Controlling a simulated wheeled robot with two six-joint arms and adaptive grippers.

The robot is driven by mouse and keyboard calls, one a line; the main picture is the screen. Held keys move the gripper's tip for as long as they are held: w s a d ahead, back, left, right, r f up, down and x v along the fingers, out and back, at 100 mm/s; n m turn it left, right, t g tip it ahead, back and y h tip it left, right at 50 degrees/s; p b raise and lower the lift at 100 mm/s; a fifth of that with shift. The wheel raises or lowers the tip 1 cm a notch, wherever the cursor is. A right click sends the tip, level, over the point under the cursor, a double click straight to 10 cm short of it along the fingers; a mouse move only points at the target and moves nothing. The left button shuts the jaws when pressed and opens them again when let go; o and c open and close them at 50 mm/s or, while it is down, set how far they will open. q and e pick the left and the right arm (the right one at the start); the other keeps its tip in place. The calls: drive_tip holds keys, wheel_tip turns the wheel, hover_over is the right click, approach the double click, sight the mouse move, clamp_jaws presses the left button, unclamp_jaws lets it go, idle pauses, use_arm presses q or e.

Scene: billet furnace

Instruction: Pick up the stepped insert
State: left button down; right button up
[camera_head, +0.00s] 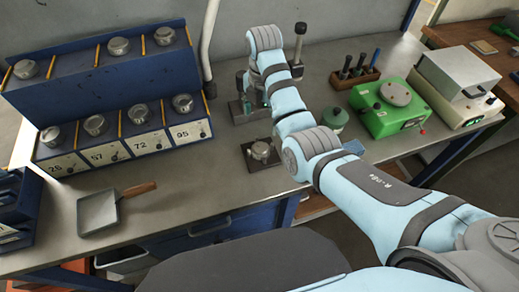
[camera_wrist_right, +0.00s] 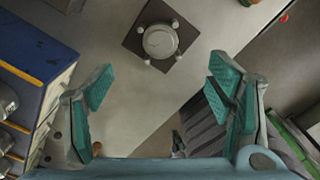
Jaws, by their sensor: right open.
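A round silver metal piece, which looks like the stepped insert (camera_head: 260,150), sits upright on a dark square plate (camera_head: 254,166) on the bench. In the right wrist view the piece (camera_wrist_right: 160,41) shows from above at the top, with small round posts around it on the plate (camera_wrist_right: 134,43). My right gripper (camera_wrist_right: 163,78) is open and empty, its teal-padded fingers apart. The piece lies beyond the fingertips, not between them. In the head view my right gripper (camera_head: 258,98) is partly hidden by its own arm, behind the plate. My left gripper is out of view.
A blue rack (camera_head: 105,80) with numbered bays and several round metal pieces stands at left. A flat scoop (camera_head: 98,212) lies in front of it. A green device (camera_head: 388,105), a white box (camera_head: 455,75) and a tool holder (camera_head: 354,76) stand at right.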

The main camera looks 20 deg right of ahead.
sight(261, 146)
wheel_tip(261, 146, down, 14)
drive_tip(key=b, duration=0.3)
drive_tip(key=shift+s+a, duration=0.15)
drive_tip(key=shift+r, duration=0.1)
drive_tip(key=c, duration=1.7)
clamp_jaws()
drive_tip(key=shift+r, duration=0.1)
